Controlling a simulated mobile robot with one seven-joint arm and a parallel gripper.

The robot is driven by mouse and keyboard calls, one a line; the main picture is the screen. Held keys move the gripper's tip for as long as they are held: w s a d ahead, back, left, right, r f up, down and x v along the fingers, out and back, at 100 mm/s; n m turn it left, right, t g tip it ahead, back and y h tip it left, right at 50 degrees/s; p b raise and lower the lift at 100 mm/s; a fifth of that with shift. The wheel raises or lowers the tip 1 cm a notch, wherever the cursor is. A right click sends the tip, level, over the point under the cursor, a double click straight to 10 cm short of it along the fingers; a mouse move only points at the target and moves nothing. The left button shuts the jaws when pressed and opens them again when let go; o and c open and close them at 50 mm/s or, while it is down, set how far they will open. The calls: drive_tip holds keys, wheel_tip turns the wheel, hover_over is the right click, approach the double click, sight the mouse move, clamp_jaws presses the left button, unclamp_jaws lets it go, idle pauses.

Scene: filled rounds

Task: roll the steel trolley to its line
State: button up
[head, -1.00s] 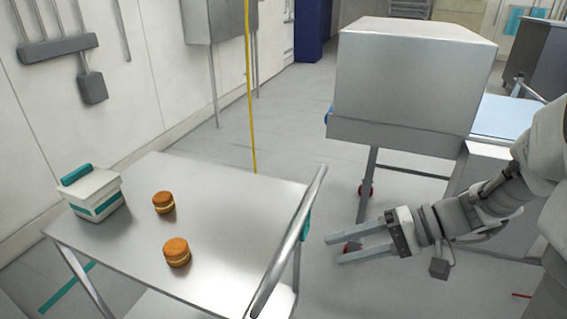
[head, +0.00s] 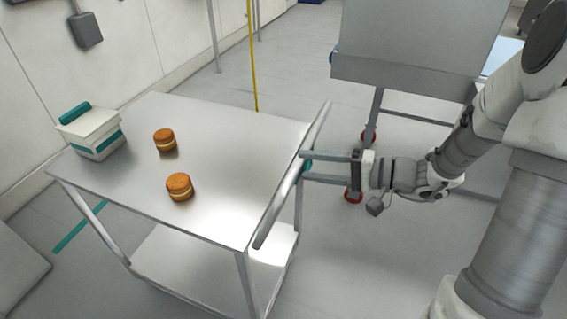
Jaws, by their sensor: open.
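The steel trolley (head: 225,135) stands in the left half of the head view, with a flat top, a lower shelf (head: 190,265) and a push bar (head: 285,190) along its right side. My gripper (head: 306,167) is open at the bar's far part, its two fingers pointing left with their tips at the bar. I cannot tell whether they touch it. A teal line (head: 79,228) lies on the floor left of the trolley, partly hidden by it.
Two filled rounds (head: 165,140) (head: 180,187) and a white box with a teal lid handle (head: 95,135) stand on the trolley top. A steel cabinet on legs (head: 415,45) stands behind my arm. Floor shows clear at front right.

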drive_tip(key=x, duration=0.7)
drive_tip(key=shift+d, duration=0.1)
clamp_jaws()
idle(1.2)
